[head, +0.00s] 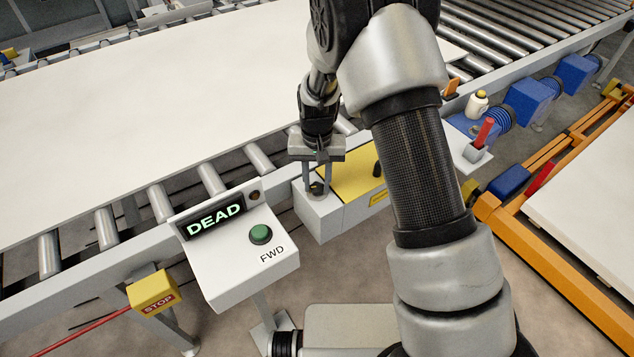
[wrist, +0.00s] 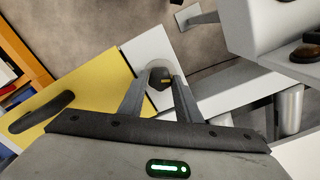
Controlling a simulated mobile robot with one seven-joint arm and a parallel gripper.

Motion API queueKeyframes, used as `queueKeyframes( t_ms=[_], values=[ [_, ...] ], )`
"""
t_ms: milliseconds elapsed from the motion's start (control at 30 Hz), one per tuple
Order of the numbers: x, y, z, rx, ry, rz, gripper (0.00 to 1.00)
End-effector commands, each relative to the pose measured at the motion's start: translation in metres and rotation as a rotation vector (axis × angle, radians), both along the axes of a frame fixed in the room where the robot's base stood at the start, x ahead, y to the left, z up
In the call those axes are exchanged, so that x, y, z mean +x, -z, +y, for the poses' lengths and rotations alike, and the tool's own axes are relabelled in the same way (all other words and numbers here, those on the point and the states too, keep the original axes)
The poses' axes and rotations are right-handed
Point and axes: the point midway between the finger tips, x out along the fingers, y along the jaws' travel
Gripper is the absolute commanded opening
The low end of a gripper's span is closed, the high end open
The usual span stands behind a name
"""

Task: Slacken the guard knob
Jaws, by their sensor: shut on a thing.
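The guard knob (wrist: 160,78) is a dark, rounded knob with a small yellow-orange mark, on the white end of a box beside the conveyor. My gripper (wrist: 163,85) points down over it, with one finger on each side, shut on the knob. In the head view my gripper (head: 318,190) stands over the left end of the white box (head: 322,226), and the knob shows small and dark between the fingers. A yellow guard cover (head: 345,172) lies on the box to the right of the knob; it has a black handle (wrist: 42,111), partly behind my arm in the head view.
A control stand with a DEAD display (head: 215,222) and green FWD button (head: 261,234) stands left of the box. A yellow STOP box (head: 154,291) hangs under the conveyor rail. A large white sheet (head: 150,95) covers the rollers. An orange frame (head: 545,255) is at right.

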Motion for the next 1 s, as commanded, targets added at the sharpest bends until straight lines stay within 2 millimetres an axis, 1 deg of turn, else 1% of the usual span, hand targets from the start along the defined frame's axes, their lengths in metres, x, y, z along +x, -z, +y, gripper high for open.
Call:
queueKeyframes(
  t_ms=[233,700,733,800,833,1000],
  values=[
    [-0.0005,0.0000,0.0000,0.000,-0.077,0.001,0.08],
    [-0.0006,-0.0002,-0.0001,-0.001,-0.091,0.002,0.08],
    [-0.0006,-0.0002,-0.0001,-0.001,-0.091,0.002,0.34],
    [-0.0005,-0.0001,-0.0001,0.000,-0.091,0.002,0.46],
    [-0.0005,-0.0002,-0.0001,0.000,-0.091,0.001,0.49],
    [-0.0003,-0.0001,0.0000,0.000,-0.090,0.001,0.49]
  ],
)
